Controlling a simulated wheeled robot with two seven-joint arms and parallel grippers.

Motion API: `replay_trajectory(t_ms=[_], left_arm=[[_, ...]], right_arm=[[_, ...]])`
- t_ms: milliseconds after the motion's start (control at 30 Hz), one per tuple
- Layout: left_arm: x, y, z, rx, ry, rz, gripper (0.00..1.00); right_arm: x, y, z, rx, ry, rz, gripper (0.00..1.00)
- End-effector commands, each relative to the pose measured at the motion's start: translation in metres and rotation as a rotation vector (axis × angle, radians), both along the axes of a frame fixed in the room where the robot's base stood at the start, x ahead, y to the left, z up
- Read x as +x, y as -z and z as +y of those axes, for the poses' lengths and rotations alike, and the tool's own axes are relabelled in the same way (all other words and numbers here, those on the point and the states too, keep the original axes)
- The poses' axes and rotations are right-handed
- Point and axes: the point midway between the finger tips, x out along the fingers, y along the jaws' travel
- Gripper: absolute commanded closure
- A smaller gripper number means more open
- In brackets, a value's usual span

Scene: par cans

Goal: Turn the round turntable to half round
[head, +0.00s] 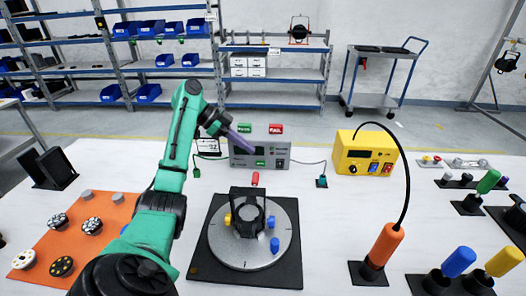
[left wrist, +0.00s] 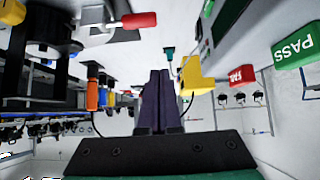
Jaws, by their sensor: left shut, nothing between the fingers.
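The round turntable (head: 235,256) is a grey disc on a black square base (head: 205,275) at the middle front of the table in the head view. A black fixture (head: 247,210) stands on the disc, with yellow and blue knobs around it. A red knob (head: 255,179) stands just behind the disc; a red knob also shows at the top of the left wrist view (left wrist: 138,20). My left gripper (head: 243,147) is above and behind the turntable, near the grey tester box, with its purple fingers shut and empty. The closed fingers also show in the left wrist view (left wrist: 160,90). My right gripper is out of view.
The grey tester box (head: 270,154) with green PASS and red FAIL (head: 276,128) signs stands behind the turntable. A yellow box (head: 360,155) and an upright orange-handled tool (head: 382,248) with a black cable stand to the right. An orange mat (head: 35,240) with round parts lies left.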

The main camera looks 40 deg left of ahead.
Motion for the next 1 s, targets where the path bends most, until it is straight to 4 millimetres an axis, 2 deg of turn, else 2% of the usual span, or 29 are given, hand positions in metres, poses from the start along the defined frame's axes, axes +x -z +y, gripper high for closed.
replay_trajectory(t_ms=[200, 333, 467, 533, 700, 1000], left_arm=[[0.018, 0.026, -0.025, -0.004, 0.004, 0.001, 1.0], [0.031, 0.045, -0.042, -0.003, 0.004, 0.002, 1.0], [0.043, 0.064, -0.058, -0.003, 0.003, 0.003, 1.0], [0.034, 0.069, -0.045, 0.0, -0.003, 0.004, 1.0], [0.023, 0.079, -0.03, -0.001, -0.001, 0.002, 1.0], [0.02, 0.081, -0.028, 0.0, 0.001, 0.001, 1.0]], right_arm=[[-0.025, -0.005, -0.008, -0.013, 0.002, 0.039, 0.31], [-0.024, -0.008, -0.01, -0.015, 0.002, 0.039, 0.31], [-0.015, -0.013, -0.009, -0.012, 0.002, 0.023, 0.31], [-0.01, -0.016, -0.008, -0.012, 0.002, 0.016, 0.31], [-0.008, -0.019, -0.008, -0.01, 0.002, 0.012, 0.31], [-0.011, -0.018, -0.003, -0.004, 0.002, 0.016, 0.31]])
